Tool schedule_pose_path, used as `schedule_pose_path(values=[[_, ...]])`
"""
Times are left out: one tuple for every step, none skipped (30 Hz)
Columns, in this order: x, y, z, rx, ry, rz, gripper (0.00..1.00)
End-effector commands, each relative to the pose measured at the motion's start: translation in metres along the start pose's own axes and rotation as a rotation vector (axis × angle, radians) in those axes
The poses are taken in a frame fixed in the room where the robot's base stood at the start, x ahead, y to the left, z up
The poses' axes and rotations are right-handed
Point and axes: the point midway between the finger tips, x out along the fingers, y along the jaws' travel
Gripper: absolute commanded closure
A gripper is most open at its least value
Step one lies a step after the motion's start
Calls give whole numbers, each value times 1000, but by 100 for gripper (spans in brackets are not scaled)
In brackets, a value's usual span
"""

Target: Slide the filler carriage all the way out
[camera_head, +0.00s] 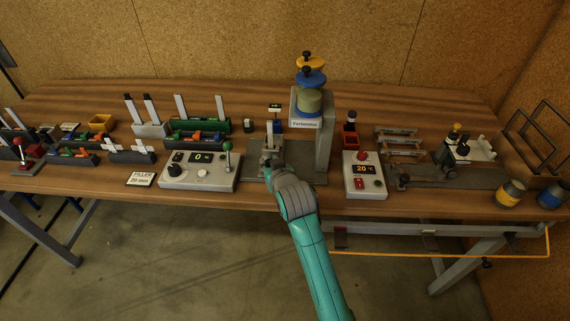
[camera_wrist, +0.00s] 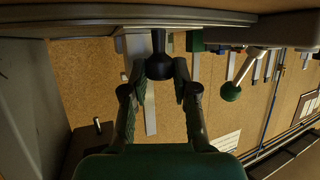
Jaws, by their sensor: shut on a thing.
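The filler stands at the middle of the bench, with a hopper (camera_head: 309,103) labelled "Perlenmix" on a grey column (camera_head: 325,140). The carriage (camera_head: 270,141) is a light grey piece low at the front left of the column, on a dark base plate (camera_head: 310,176). My gripper (camera_head: 266,172) reaches it from the front and hides its near part. In the wrist view my gripper (camera_wrist: 160,76) is shut on a black knob (camera_wrist: 159,66) on a short dark stem. A pale block (camera_wrist: 131,43) shows behind the knob; how they join is hidden.
A control box (camera_head: 200,172) reading 0, with a green-knobbed lever (camera_head: 227,147), stands just left of my gripper; the lever knob also shows in the wrist view (camera_wrist: 230,92). A box reading 20 °C (camera_head: 363,182) stands right. The floor before the bench is clear.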

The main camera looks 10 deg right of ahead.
Motion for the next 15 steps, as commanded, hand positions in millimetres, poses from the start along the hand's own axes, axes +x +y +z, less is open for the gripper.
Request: schedule_pose_path(values=[[3,-9,-1,-3,0,-2,100],[5,-13,-2,-2,0,-2,100],[7,-18,-4,-2,1,-1,100],[9,-23,-4,-2,1,-1,100],[10,-27,-5,-1,1,-2,100],[12,-31,-5,-2,0,-1,100],[13,-34,-6,-2,1,0,100],[14,-37,-6,-2,1,0,100],[15,-40,-7,-1,1,-1,100],[16,-42,-7,-1,1,0,100],[16,-43,-7,-1,1,1,100],[17,-44,-8,-1,2,1,100],[17,-45,-8,-1,2,1,100],[18,-46,-8,-1,2,1,100],[18,-46,-8,-1,2,1,100]])
